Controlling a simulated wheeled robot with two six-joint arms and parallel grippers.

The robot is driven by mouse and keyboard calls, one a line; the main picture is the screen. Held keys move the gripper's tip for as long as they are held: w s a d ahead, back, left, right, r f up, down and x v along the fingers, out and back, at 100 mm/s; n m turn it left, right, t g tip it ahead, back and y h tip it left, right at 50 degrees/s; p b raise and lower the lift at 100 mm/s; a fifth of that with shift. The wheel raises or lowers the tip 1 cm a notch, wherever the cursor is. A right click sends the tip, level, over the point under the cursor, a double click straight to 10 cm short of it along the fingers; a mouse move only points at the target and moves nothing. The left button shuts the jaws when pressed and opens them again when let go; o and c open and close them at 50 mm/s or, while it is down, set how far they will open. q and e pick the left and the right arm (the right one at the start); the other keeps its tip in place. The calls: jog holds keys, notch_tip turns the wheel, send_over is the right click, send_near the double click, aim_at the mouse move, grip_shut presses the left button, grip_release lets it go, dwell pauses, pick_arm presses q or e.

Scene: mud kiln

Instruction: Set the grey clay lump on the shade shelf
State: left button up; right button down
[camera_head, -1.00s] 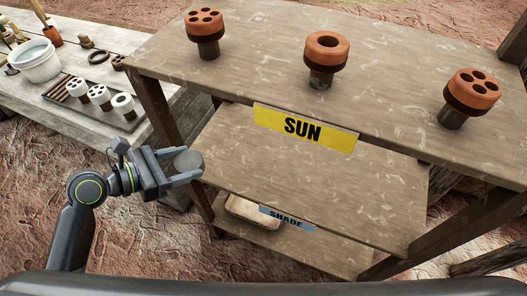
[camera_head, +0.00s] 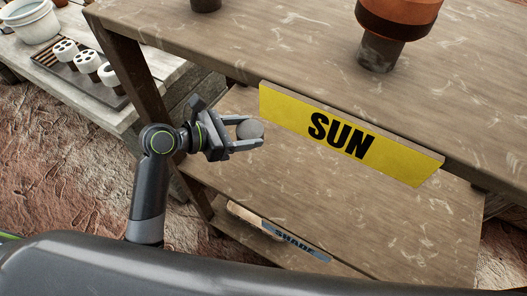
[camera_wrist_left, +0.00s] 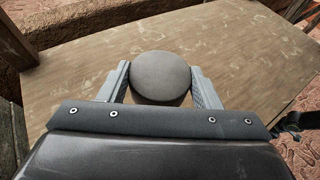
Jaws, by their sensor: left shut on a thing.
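The grey clay lump (camera_head: 250,129) is a small round piece between the fingertips of my left gripper (camera_head: 245,137), which is shut on it. In the left wrist view the lump (camera_wrist_left: 160,76) sits between both fingers (camera_wrist_left: 160,85), with a wooden board behind it. In the head view the gripper and lump appear over the left part of the middle shelf (camera_head: 400,225), below the top shelf's level in the picture. A blue SHADE label (camera_head: 295,240) shows at this shelf's front edge, seen steeply from above.
The top shelf (camera_head: 300,60) carries a yellow SUN label (camera_head: 345,135) at its front edge, right of my gripper. An orange-topped piece (camera_head: 385,30) stands on it. A wooden post (camera_head: 130,70) stands to the left. A side table holds a white bucket (camera_head: 30,20).

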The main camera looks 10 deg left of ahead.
pick_arm(q)
jog(key=b, duration=0.1)
send_over(247, 159)
notch_tip(247, 159, down, 5)
jog(key=shift+r, duration=0.15)
jog(key=shift+f, duration=0.55)
notch_tip(247, 159, down, 2)
jog(key=shift+f+b, duration=0.25)
jog(key=shift+b, duration=0.3)
jog(key=shift+f, duration=0.2)
jog(key=o, duration=1.1)
pick_arm(e)
jog(key=shift+w+a+f, duration=0.15)
jog(key=shift+w+f, duration=0.1)
jog(key=shift+f, duration=0.2)
jog(key=shift+w+a+f, duration=0.1)
jog(key=shift+w+f, duration=0.1)
jog(key=shift+f, duration=0.25)
